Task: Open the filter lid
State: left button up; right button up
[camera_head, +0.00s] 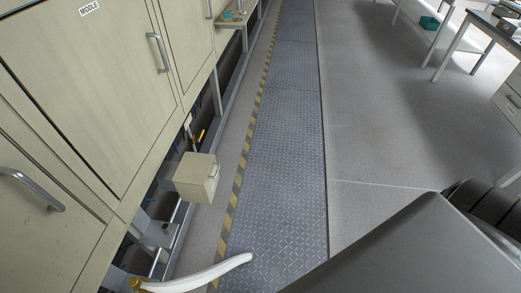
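No other part is clearly a filter lid. Neither of my grippers can be made out in the head view.
Beige cabinet doors (85,85) with metal handles line the left. A white curved piece (205,275) with an orange end juts in at the bottom; I cannot tell what it is. The metal walkway (285,130) is clear. Tables (470,40) stand at upper right.

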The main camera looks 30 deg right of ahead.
aim_at(194, 168)
jog(key=z, duration=0.6)
jog(key=k, duration=0.65)
jog(key=z, duration=0.55)
jog(key=k, duration=0.65)
jog(key=z, duration=0.85)
jog(key=i, duration=1.2)
jog(key=u, duration=0.75)
